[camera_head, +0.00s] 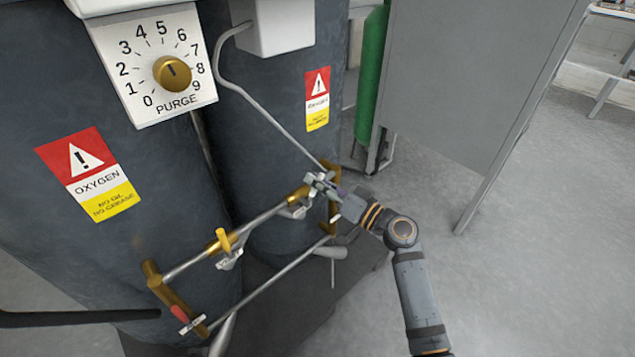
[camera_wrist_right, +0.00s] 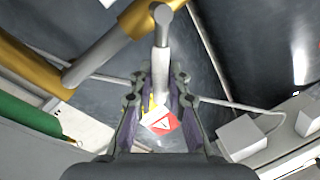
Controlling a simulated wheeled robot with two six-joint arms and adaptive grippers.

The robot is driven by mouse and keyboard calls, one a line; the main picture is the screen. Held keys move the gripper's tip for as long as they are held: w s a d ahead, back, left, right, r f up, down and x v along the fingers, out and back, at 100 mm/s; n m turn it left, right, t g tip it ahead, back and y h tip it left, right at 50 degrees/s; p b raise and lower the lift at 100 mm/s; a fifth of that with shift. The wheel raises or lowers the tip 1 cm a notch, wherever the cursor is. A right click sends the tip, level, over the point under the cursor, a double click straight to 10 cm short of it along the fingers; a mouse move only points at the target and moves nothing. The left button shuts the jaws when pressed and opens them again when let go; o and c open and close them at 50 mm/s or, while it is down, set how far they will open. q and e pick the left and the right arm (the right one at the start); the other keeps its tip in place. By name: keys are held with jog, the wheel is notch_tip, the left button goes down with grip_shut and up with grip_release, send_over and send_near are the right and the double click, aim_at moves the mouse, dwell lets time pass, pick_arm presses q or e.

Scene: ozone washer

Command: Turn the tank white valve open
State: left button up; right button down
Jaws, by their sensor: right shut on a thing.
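My right gripper (camera_head: 320,184) is at the upper right corner of the brass and grey pipe frame (camera_head: 268,218) in the head view. In the right wrist view the gripper (camera_wrist_right: 160,80) is shut on a pale valve handle (camera_wrist_right: 162,58), with one finger on each side of it. The handle stands beside a brass pipe (camera_wrist_right: 136,14). In the head view the fingers largely hide this handle. Two dark tanks stand behind the pipes, the left tank (camera_head: 80,240) and the right tank (camera_head: 250,110). My left gripper is not in view.
A purge dial (camera_head: 172,74) is on the left tank. A yellow handle (camera_head: 222,240) and a red handle (camera_head: 180,314) are on the pipes. A grey panel (camera_head: 460,80) and green cylinder (camera_head: 371,75) stand behind my right arm. Floor at the right is open.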

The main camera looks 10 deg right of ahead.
jog(key=shift+f, duration=0.15)
jog(key=c, duration=1.3)
grip_release()
jog(key=v, duration=1.2)
